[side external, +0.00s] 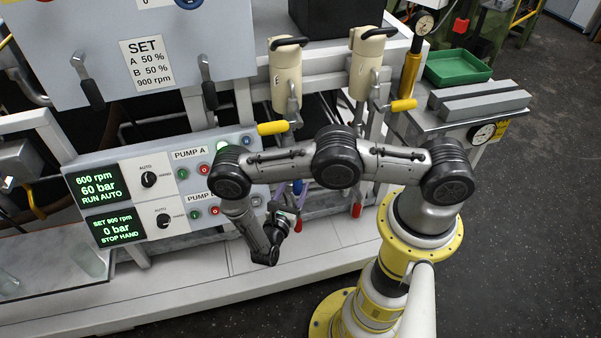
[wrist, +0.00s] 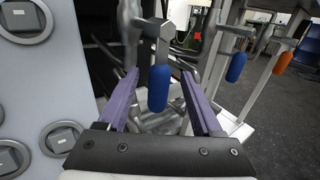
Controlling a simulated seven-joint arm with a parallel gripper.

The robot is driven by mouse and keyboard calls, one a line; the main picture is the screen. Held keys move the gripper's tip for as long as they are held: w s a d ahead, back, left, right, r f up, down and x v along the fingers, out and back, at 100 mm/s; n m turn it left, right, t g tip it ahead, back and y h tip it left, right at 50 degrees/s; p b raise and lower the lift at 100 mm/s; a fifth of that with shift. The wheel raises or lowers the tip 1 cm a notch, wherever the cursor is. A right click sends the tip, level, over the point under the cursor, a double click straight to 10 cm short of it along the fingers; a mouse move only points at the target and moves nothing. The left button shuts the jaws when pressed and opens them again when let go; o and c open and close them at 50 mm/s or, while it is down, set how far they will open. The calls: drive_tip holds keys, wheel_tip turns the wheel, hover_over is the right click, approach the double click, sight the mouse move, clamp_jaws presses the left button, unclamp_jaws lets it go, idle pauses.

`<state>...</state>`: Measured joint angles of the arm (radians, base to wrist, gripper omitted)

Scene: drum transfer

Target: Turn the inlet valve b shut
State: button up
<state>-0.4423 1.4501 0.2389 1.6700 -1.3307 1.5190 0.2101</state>
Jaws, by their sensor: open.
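A valve lever with a blue grip (wrist: 158,90) hangs down in the middle of the wrist view; no label on it is readable, so I cannot tell whether it is inlet valve b. My gripper (wrist: 160,74) is open, with its two purple fingers on either side of the blue grip. Gaps show between the grip and both fingers, and nothing is held. In the side external view my gripper (side external: 297,190) is low in front of the pipe frame, partly hidden by my own wrist.
A second blue grip (wrist: 236,67) and an orange grip (wrist: 283,62) hang to the right. Yellow-handled valves (side external: 272,128) are above, and a red handle (side external: 357,210) hangs lower right. The pump panel (side external: 165,190) stands close on the left.

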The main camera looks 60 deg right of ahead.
drive_tip(key=w+d, duration=0.1)
drive_tip(key=d, duration=0.5)
drive_tip(key=shift+w, duration=0.1)
clamp_jaws()
idle(1.3)
